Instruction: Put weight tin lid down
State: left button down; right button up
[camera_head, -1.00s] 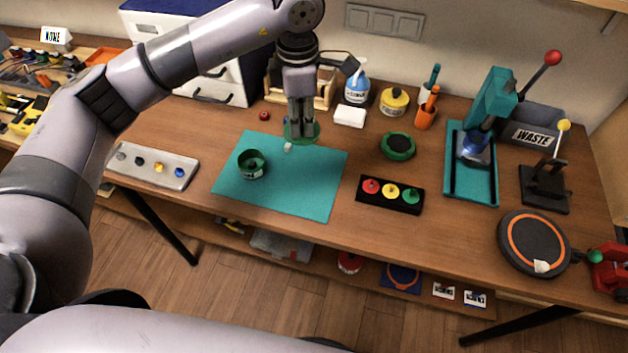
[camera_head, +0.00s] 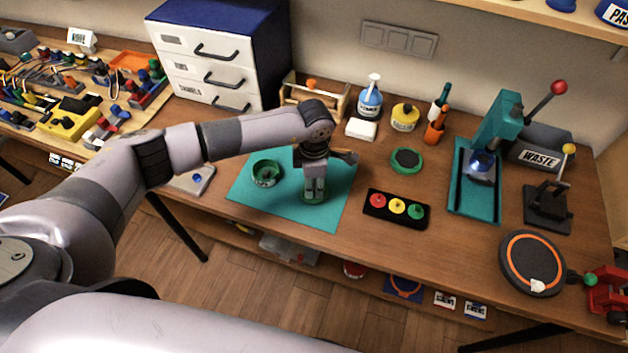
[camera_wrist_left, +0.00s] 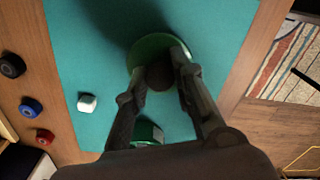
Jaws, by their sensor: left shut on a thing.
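My left gripper (camera_head: 314,198) is shut on the weight tin lid, a green disc with a dark knob. The lid (camera_head: 310,200) is mostly covered by the gripper in the head view. The left wrist view shows the lid (camera_wrist_left: 146,46) held by its knob between the fingertips (camera_wrist_left: 162,70). It is over the front right part of the teal mat (camera_head: 340,180); I cannot tell whether it touches the mat. The open green tin (camera_head: 267,172) stands on the mat to the left of the gripper. My right gripper is not in view.
A black block with red, yellow and green buttons (camera_head: 397,207) lies right of the mat. A green-rimmed black disc (camera_head: 407,160) sits behind it. Bare mat surrounds the lid.

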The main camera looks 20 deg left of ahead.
aim_at(314, 185)
pick_arm(q)
jog(key=shift+f, duration=0.25)
jog(key=c, duration=1.8)
grip_release()
jog(key=o, duration=0.4)
jog(key=shift+o, duration=0.2)
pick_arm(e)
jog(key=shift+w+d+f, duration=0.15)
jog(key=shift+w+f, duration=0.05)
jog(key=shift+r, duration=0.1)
pick_arm(q)
jog(key=shift+r, duration=0.35)
jog(key=shift+w+r, duration=0.1)
jog(key=shift+r, duration=0.2)
notch_tip(314, 185, up, 11)
jog(key=b, duration=0.3)
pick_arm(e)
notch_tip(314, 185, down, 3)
